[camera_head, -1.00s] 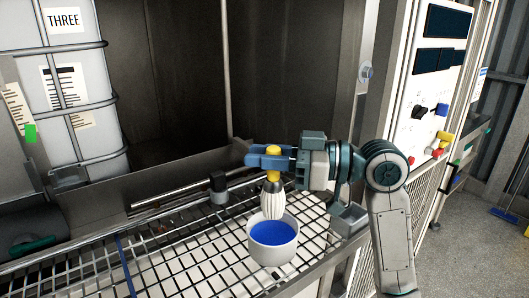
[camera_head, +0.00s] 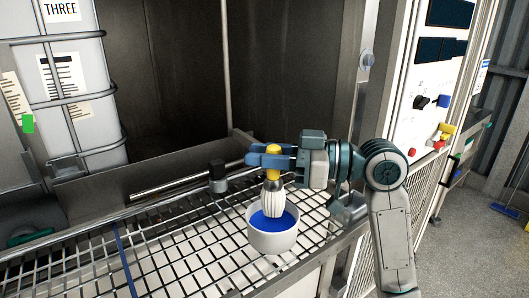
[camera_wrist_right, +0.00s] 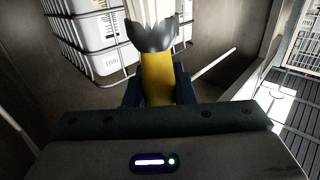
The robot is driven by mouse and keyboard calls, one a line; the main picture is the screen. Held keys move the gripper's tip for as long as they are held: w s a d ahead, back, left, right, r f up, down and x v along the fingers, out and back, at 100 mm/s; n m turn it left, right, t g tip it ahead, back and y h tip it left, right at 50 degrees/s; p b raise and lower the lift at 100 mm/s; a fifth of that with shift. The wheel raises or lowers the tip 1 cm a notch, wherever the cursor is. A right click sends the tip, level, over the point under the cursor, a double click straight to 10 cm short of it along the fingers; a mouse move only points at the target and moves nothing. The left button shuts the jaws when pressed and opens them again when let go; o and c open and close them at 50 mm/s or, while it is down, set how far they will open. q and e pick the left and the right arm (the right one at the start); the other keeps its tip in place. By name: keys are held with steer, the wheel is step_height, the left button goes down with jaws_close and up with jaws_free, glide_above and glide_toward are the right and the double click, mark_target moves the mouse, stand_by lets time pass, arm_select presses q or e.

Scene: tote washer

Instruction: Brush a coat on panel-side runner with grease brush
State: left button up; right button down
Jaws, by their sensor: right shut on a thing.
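My right gripper (camera_head: 270,158) is shut on the yellow handle of the grease brush (camera_head: 273,200). The brush points down, its white bristles low in the mouth of a white pot (camera_head: 273,240) with blue contents. Whether the bristle tips touch the blue is hard to tell. In the right wrist view the brush's yellow handle (camera_wrist_right: 156,75) sits between the fingers. A bar-like runner (camera_head: 170,187) lies along the back of the wire rack, with a dark block on it; I cannot tell if it is the panel-side one. My left gripper is not in view.
The pot stands on a wire rack (camera_head: 180,262) at the washer's open front. A caged white tank labelled THREE (camera_head: 75,100) stands at left. A control panel (camera_head: 425,105) with knobs is at right. The rack left of the pot is mostly clear.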

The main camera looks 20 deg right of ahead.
mark_target(281, 178)
steer(key=shift+f+b, duration=1.7)
steer(key=shift+f, duration=0.6)
steer(key=shift+r, duration=0.1)
